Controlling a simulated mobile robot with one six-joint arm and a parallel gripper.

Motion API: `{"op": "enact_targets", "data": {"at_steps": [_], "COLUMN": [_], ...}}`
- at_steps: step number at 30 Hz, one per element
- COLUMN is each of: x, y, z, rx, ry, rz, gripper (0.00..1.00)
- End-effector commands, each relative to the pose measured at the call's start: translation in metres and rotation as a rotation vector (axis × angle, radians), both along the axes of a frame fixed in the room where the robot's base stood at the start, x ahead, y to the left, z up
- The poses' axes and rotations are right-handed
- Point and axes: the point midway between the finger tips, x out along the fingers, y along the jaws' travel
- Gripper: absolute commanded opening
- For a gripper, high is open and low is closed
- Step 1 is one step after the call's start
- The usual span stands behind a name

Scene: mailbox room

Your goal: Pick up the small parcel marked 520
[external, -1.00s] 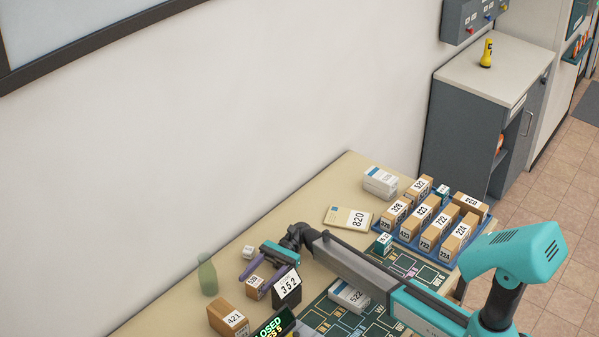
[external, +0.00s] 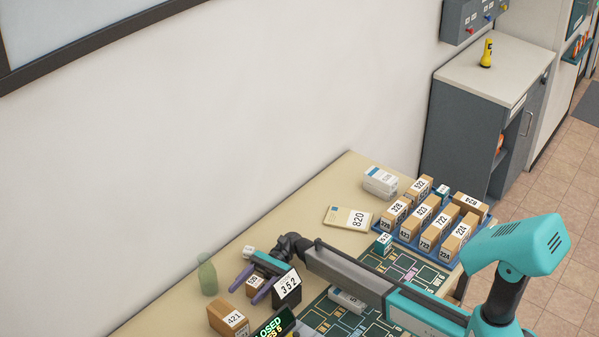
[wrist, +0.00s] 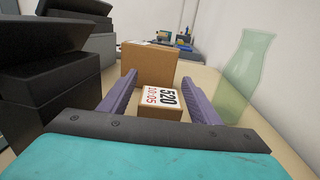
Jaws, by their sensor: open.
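The small brown parcel marked 520 (wrist: 160,104) lies on the table between the two purple fingers of my gripper (wrist: 158,98) in the wrist view. In the external view the parcel (external: 254,285) is partly hidden, between the fingers of my gripper (external: 250,285). My gripper is open, with a finger on each side of the parcel. I cannot tell whether either finger touches it. The label, with 520 in black and red digits below, faces up.
A larger brown box marked 421 (external: 229,318) stands just beyond the parcel. A green translucent bottle (external: 207,276) stands beside the fingers, and a dark stand marked 352 (external: 287,287) on the other side. A blue tray (external: 441,263) holds several parcels.

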Motion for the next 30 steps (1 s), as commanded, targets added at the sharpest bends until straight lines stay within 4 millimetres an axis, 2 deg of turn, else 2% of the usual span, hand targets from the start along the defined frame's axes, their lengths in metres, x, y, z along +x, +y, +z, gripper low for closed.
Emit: {"op": "enact_targets", "data": {"at_steps": [13,21,30], "x": [0.0002,0.0002,0.0002], "y": [-0.0002,-0.0002,-0.0003], "z": [-0.0002,-0.0001,0.0014], "rx": [0.0,0.0,0.0], "ry": [0.0,0.0,0.0], "rz": [0.0,0.0,0.0], "gripper": [0.57,0.11,0.1]}}
